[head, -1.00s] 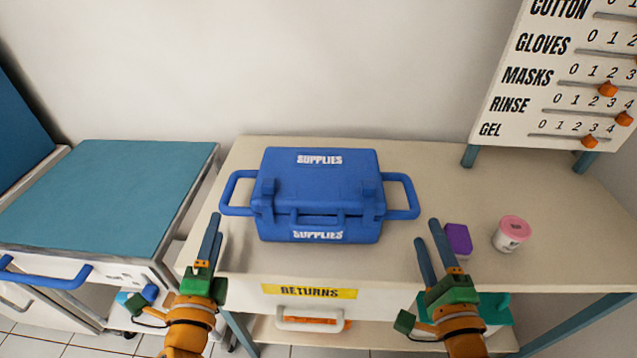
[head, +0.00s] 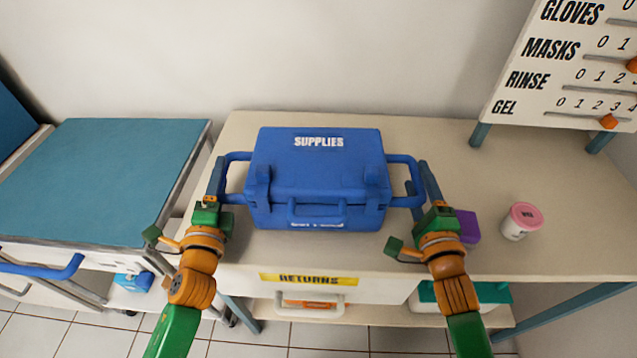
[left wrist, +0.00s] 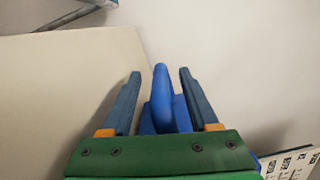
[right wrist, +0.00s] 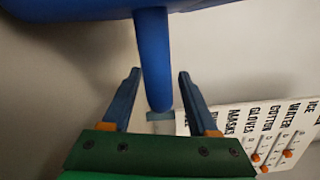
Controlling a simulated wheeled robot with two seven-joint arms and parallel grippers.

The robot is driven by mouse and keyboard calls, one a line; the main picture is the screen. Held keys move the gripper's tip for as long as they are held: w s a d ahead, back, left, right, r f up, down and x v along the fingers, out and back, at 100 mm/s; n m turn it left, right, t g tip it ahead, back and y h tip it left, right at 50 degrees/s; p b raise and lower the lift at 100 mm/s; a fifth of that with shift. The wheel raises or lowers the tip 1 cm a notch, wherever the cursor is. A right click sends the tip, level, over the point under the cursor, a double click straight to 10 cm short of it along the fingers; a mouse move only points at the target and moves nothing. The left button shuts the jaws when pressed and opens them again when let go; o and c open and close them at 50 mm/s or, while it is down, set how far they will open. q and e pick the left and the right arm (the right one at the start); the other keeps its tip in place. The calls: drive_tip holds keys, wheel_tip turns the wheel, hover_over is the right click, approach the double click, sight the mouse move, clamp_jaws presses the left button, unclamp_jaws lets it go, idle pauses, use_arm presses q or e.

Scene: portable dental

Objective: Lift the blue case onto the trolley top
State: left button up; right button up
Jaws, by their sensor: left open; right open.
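The blue case (head: 318,165), marked SUPPLIES, sits closed and upright on the cream table, with a loop handle on each side. My left gripper (head: 217,180) is open at its left handle (head: 234,160). In the left wrist view the handle (left wrist: 161,95) stands between the two apart fingers (left wrist: 157,90). My right gripper (head: 424,182) is open at the right handle (head: 402,161). In the right wrist view that handle (right wrist: 154,60) lies between the open fingers (right wrist: 160,88). The trolley (head: 95,185) with its bare teal top stands left of the table.
The cream table (head: 450,150) also bears a purple block (head: 467,226) and a pink-lidded jar (head: 522,220) on the right. A sign board (head: 560,75) with sliders stands behind them. A gap separates table and trolley. The trolley top is clear, with a blue handle (head: 45,268) at its front.

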use_arm(q)
drive_tip(key=shift+w, duration=0.75)
use_arm(e)
drive_tip(key=shift+w, duration=0.75)
use_arm(q)
drive_tip(key=c, duration=0.9)
use_arm(e)
drive_tip(key=c, duration=0.9)
use_arm(q)
clamp_jaws()
use_arm(e)
clamp_jaws()
use_arm(q)
drive_tip(key=shift+f, duration=0.1)
use_arm(e)
drive_tip(key=shift+r, duration=0.1)
